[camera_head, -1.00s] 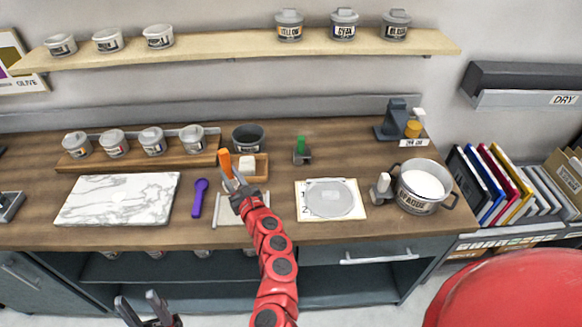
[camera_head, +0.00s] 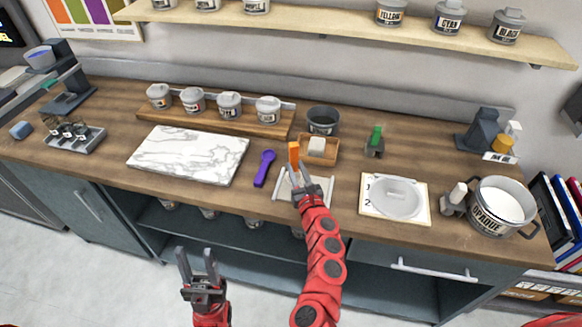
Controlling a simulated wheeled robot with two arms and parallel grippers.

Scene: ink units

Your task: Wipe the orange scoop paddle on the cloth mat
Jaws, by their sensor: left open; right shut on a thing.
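My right gripper (camera_head: 298,178) is shut on the orange scoop, whose orange handle (camera_head: 294,153) sticks up from the fingers. The paddle end of the scoop is hidden by the gripper. The pale cloth mat (camera_head: 283,189) lies on the counter under this gripper, partly covered by it. I cannot tell whether the paddle touches the mat. My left gripper (camera_head: 197,263) is open and empty, low in front of the counter.
A purple scoop (camera_head: 264,168) and a marble slab (camera_head: 190,154) lie left of the mat. A wooden tray with a white block (camera_head: 317,146) stands behind it.

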